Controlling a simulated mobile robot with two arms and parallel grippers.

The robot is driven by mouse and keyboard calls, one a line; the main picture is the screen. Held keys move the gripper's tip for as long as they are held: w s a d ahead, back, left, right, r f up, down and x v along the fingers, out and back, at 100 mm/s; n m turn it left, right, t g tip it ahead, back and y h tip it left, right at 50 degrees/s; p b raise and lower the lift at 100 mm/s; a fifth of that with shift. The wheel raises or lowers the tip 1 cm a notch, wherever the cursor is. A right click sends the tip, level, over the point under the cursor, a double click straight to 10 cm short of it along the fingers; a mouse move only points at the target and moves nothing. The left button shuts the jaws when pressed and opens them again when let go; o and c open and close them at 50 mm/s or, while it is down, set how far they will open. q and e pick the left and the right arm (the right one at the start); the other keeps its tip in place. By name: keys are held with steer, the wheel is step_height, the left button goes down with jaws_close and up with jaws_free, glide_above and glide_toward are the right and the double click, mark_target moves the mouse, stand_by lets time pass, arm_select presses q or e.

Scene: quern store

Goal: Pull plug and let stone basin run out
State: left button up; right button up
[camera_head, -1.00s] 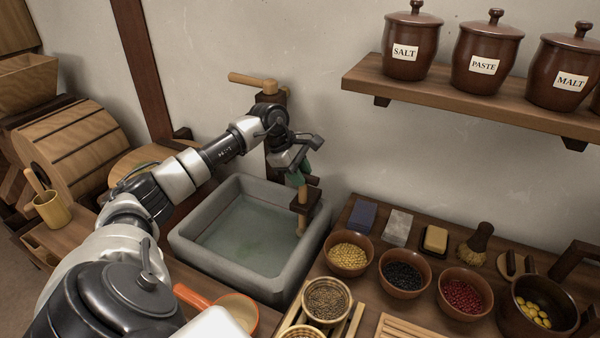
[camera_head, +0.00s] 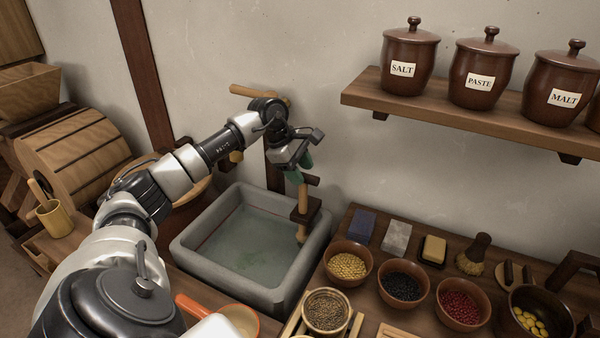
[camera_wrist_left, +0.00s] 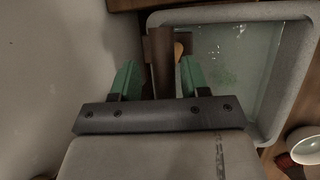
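The grey stone basin (camera_head: 188,255) holds shallow greenish water (camera_head: 245,245). My left gripper (camera_head: 303,172) is above the bracket, fingers pointing down. In the left wrist view its green fingers (camera_wrist_left: 158,80) are apart, with the dark wood (camera_wrist_left: 160,55) beyond the gap. The rod's light top (camera_wrist_left: 179,49) shows beside that wood, near the right finger. My right gripper is not in view.
A wooden handle (camera_head: 250,91) sticks out from a post behind my left wrist. Bowls of grain (camera_head: 348,265) and beans (camera_head: 402,284) stand on the counter right of the basin. A shelf (camera_head: 450,113) with brown jars hangs at upper right.

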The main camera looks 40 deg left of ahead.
arm_select(q)
steer(key=shift+o, duration=0.3)
steer(key=shift+f, duration=0.2)
steer(key=v, duration=1.1)
steer(key=shift+b, duration=0.3)
steer(key=shift+f, duration=0.1)
